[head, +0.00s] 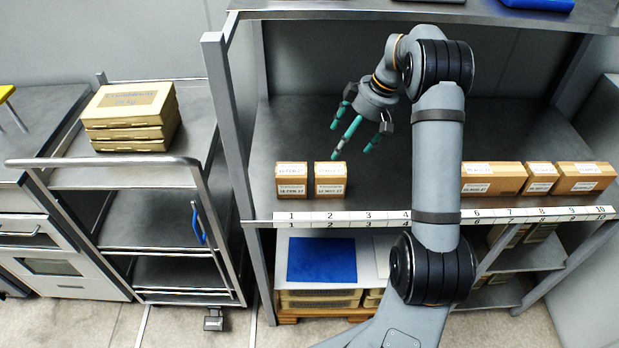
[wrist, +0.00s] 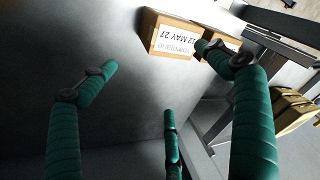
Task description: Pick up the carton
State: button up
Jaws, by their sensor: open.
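Several brown cartons with white labels stand along the front of the grey shelf. Two stand at the left, a left carton (head: 291,180) above number 1 and a right carton (head: 330,180) above number 2. My gripper (head: 347,138) has three teal fingers spread open and empty, above and behind the right carton, apart from it. In the wrist view, a carton labelled "12 MAY 27" (wrist: 172,38) lies ahead of the open fingers. Another carton (wrist: 222,40) beside it is partly hidden by the right finger.
More cartons (head: 490,179) stand at the shelf's right, partly behind my arm. A numbered strip (head: 380,216) runs along the front edge. A shelf post (head: 228,120) rises at the left. A trolley (head: 75,177) holds stacked yellow boxes (head: 130,115). The shelf behind the cartons is clear.

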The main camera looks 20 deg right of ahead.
aim_at(334, 166)
jog(key=shift+s+a+r+n, duration=0.1)
jog(key=shift+s+a+n, duration=0.25)
jog(key=shift+n, duration=0.65)
jog(key=n, duration=0.1)
jog(key=s+n+y, duration=0.1)
jog(key=n, duration=0.1)
jog(key=shift+a+r, duration=0.1)
jog(key=shift+a, duration=0.05)
jog(key=shift+n, duration=0.4)
jog(key=shift+a+f, duration=0.2)
jog(key=shift+f, duration=0.05)
jog(key=shift+n, duration=0.3)
jog(key=x, duration=0.4)
jog(key=shift+a+f+p, duration=0.1)
jog(key=shift+f+p, duration=0.1)
jog(key=shift+p, duration=0.15)
jog(key=shift+s+p+x, duration=0.1)
jog(key=shift+p+x, duration=0.45)
jog(key=shift+x, duration=0.8)
jog(key=shift+s+p+x, duration=0.15)
jog(key=shift+p+x, duration=0.4)
jog(key=shift+x, duration=0.85)
jog(key=c, duration=0.3)
jog(key=c, duration=1.1)
